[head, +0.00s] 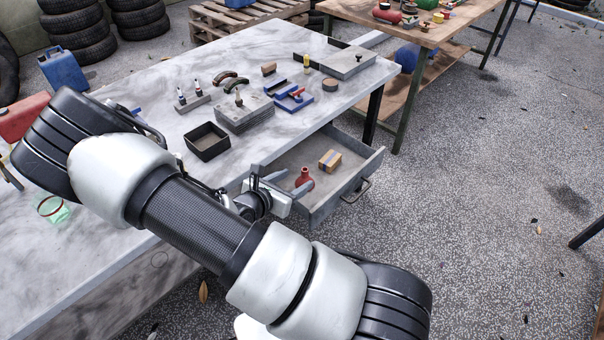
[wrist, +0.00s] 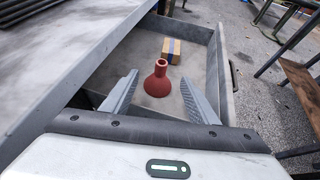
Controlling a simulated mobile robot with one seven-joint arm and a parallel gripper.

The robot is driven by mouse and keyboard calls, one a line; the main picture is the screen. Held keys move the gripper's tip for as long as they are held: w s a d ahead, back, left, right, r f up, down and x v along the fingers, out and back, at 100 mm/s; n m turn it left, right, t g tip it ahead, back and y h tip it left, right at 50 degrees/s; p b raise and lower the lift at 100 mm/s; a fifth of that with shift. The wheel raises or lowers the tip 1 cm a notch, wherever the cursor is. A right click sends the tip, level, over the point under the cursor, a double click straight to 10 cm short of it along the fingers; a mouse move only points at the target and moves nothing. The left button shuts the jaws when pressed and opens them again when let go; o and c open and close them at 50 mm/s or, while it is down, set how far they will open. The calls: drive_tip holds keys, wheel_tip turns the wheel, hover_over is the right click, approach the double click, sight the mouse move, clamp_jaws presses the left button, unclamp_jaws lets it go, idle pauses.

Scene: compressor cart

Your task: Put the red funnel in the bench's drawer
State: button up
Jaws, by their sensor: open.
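The red funnel (head: 304,179) is in the bench's open drawer (head: 344,192). In the wrist view the funnel (wrist: 158,80) appears upright on the drawer floor, its wide end down and its narrow spout up. My gripper (head: 284,183) is at the drawer's near left side, by the funnel. In the wrist view my gripper (wrist: 156,88) has its two fingers apart, with the funnel seen between and beyond them. I see no finger touching it. The drawer (wrist: 229,84) is pulled out from under the bench top.
A small cardboard box (head: 330,160) with a blue stripe lies in the drawer behind the funnel. The bench top (head: 160,100) holds a black tray (head: 207,141), a grey block and several small parts. The drawer handle (head: 357,191) sticks out at the front. Open floor lies to the right.

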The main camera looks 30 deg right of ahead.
drive_tip(key=s+a+r+m+y, duration=0.3)
drive_tip(key=s+r+m, duration=0.3)
drive_tip(key=r, duration=0.5)
drive_tip(key=s+a+r+m+y, duration=0.4)
drive_tip(key=s+r+m, duration=0.3)
drive_tip(key=r+m, duration=0.3)
drive_tip(key=s+a+r+m+g+y, duration=0.1)
drive_tip(key=s+a+r+m+y, duration=0.3)
drive_tip(key=r, duration=0.8)
drive_tip(key=s+m, duration=0.2)
drive_tip(key=m, duration=0.2)
drive_tip(key=shift+s+p, duration=0.35)
drive_tip(key=shift+c, duration=0.2)
